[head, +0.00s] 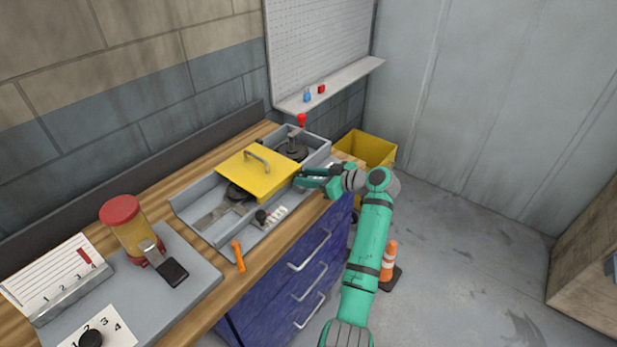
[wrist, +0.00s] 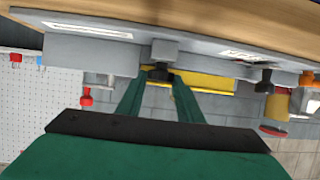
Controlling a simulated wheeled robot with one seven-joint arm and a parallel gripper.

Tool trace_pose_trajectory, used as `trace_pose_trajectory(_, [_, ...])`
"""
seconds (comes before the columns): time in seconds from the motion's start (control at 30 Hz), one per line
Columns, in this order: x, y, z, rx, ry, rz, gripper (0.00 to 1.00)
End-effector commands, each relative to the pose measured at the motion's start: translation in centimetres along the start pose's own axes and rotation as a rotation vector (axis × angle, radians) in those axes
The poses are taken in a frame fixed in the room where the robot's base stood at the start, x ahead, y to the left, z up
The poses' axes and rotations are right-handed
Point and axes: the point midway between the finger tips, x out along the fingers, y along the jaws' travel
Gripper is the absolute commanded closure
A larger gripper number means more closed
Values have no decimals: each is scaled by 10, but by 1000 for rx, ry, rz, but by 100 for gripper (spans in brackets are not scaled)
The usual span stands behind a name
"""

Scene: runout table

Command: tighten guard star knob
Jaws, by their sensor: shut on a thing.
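The yellow guard (head: 267,182) with a grey handle lies across the grey machine tray (head: 183,207) on the bench. It also shows as a yellow strip in the wrist view (wrist: 205,82). My gripper (head: 301,178) is at the guard's right front corner. In the wrist view my gripper's green fingers (wrist: 160,78) are closed on the black star knob (wrist: 158,72), which sits against a grey block (wrist: 165,50). In the head view the knob is hidden by my gripper.
A red-topped knob (head: 301,119) stands at the back right, a black knob (head: 262,216) at the tray's front. A yellow bin (head: 366,147) and orange cone (head: 389,258) are right. Open floor lies right.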

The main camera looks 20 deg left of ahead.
Motion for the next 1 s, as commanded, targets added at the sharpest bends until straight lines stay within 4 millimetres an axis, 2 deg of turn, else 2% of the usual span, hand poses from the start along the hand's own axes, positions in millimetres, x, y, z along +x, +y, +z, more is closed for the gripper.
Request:
trace_pose_trajectory(0.6, [0,-12,0,148,0,363,89])
trace_pose_trajectory(1.0, [1,-13,0,196,-2,471,89])
